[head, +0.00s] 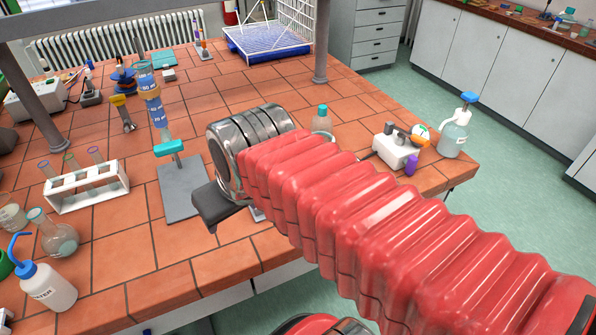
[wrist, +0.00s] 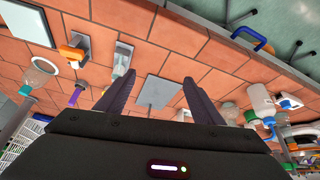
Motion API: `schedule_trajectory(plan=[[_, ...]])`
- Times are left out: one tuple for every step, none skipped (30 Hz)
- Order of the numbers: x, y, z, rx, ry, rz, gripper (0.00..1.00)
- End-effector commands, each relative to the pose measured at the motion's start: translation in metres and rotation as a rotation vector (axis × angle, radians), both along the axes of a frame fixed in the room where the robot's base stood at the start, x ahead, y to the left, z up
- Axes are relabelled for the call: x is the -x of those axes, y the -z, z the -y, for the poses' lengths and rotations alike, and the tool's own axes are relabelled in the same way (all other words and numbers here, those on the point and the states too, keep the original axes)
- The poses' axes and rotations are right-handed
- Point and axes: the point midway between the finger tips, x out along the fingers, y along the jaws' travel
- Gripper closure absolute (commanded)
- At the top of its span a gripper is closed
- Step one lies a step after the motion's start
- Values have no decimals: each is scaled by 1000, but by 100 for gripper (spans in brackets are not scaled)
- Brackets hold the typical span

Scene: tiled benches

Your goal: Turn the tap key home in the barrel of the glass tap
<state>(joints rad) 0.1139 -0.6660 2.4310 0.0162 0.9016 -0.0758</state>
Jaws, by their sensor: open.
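In the head view, a glass tube with blue graduated bands (head: 155,105) stands above a grey base plate (head: 183,192). A turquoise tap key (head: 169,147) shows at the tube's lower end. The glass barrel is too small to make out, and I cannot tell how far the key sits in it. My gripper is mostly hidden behind my red arm, to the right of the plate. In the wrist view my gripper (wrist: 157,76) is open, its two dark fingers well apart with nothing between them. A pale plate (wrist: 155,91) shows below, in the gap. I cannot pick out the key there.
A white rack of test tubes (head: 87,186), a round flask (head: 58,238) and a wash bottle (head: 47,287) stand left of the plate. A yellow-topped clamp (head: 122,112) stands behind it. A capped bottle (head: 322,121) is behind my arm. The tiles in front of the plate are clear.

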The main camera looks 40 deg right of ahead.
Motion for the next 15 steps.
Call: schedule_trajectory(plan=[[-6, -2, 13, 3, 23, -7, 35], [-9, -4, 20, 6, 33, -11, 33], [-13, -6, 30, 11, 46, -14, 33], [-16, -7, 38, 12, 55, -18, 33], [-19, -8, 45, 15, 64, -21, 33], [-23, -10, 56, 18, 78, -24, 33], [-25, -11, 64, 20, 86, -27, 33], [-27, -12, 72, 22, 96, -30, 33], [-30, -13, 84, 25, 109, -35, 33], [-32, -14, 92, 27, 117, -38, 33], [-33, -15, 101, 29, 127, -41, 33], [-35, -16, 113, 30, 139, -45, 33], [-36, -17, 122, 32, 149, -47, 33], [-37, -17, 132, 34, 158, -51, 33], [-38, -18, 144, 37, 170, -55, 33]])
